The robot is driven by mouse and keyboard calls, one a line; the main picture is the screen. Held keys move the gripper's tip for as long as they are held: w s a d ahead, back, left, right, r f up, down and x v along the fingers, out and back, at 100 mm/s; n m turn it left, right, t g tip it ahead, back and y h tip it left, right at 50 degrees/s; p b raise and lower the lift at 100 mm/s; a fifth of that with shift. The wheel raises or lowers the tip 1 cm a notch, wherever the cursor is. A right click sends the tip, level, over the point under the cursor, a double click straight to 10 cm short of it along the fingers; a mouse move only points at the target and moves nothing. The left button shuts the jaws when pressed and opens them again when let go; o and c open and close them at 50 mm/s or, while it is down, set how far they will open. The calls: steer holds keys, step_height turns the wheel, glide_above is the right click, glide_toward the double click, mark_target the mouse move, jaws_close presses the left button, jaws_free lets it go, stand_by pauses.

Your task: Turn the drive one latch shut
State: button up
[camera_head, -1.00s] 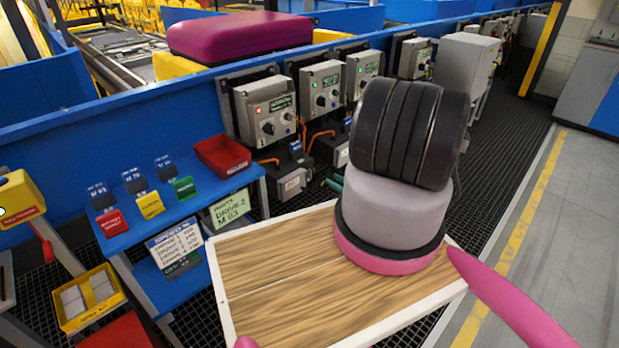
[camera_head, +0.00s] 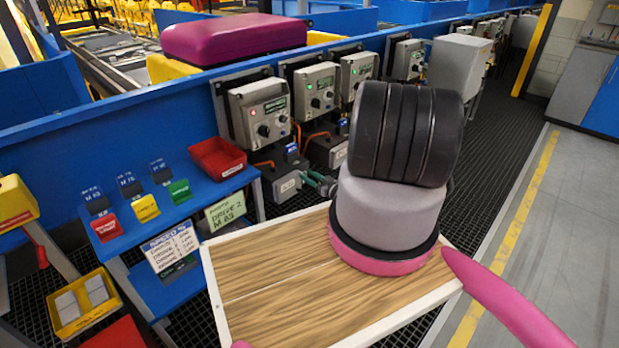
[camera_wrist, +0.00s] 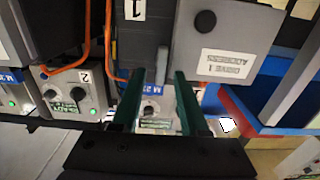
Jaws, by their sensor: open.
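The drive one access cover (camera_wrist: 225,50) is a grey plate with a printed label in the wrist view. A dark round knob (camera_wrist: 205,21) sits on it; I cannot tell whether this is the latch or how it is turned. In the head view the grey cover (camera_head: 286,187) is on the dark drive box below the first control box (camera_head: 260,112). My gripper (camera_wrist: 158,76) has two green fingers, apart and with nothing gripped. They are beside the cover's left edge in the wrist view. The gripper (camera_head: 319,183) shows small in the head view, right of the cover.
Other control boxes (camera_head: 315,90) line the blue rail. Orange cables (camera_wrist: 72,60) run near the drives. A blue stand with a red bin (camera_head: 217,160) and coloured tags is at left. A wood-topped tray (camera_head: 270,275) and my own arm fill the foreground.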

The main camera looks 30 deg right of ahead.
jaws_close()
